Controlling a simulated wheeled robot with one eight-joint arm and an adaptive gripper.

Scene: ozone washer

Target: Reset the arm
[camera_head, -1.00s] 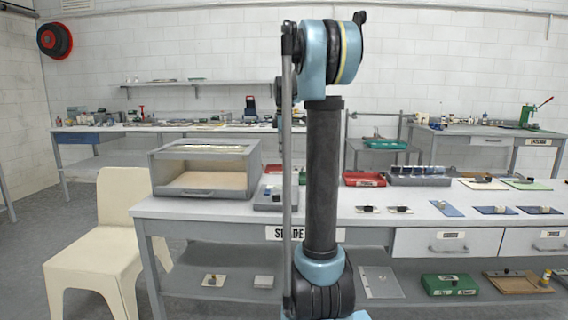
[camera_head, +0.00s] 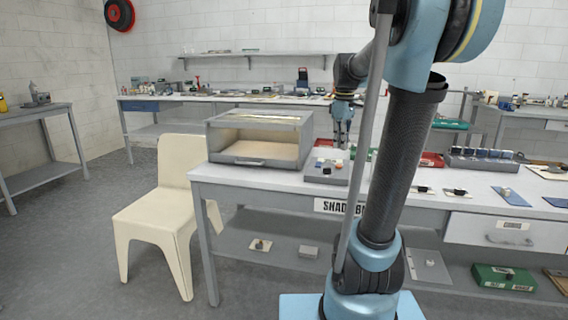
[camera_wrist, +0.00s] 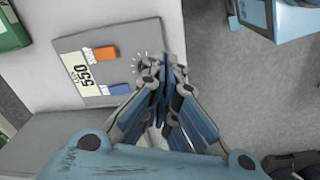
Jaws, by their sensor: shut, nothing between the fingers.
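My gripper (camera_head: 342,142) hangs pointing down by the near table, just behind the grey control box in the picture. In the wrist view my gripper (camera_wrist: 162,68) is shut and empty, its blue-and-grey fingers together. The control box (camera_head: 322,178) has small coloured parts on top. In the wrist view a grey panel (camera_wrist: 120,62) carries an orange switch (camera_wrist: 105,53), a blue switch (camera_wrist: 119,89) and a label reading 550. The fingertips overlap the panel's right edge in that picture; whether they touch it I cannot tell.
A grey open-fronted chamber (camera_head: 258,140) stands on the near table (camera_head: 235,178), left of the control box. A cream chair (camera_head: 172,212) stands at its left end. My arm's column hides part of the table.

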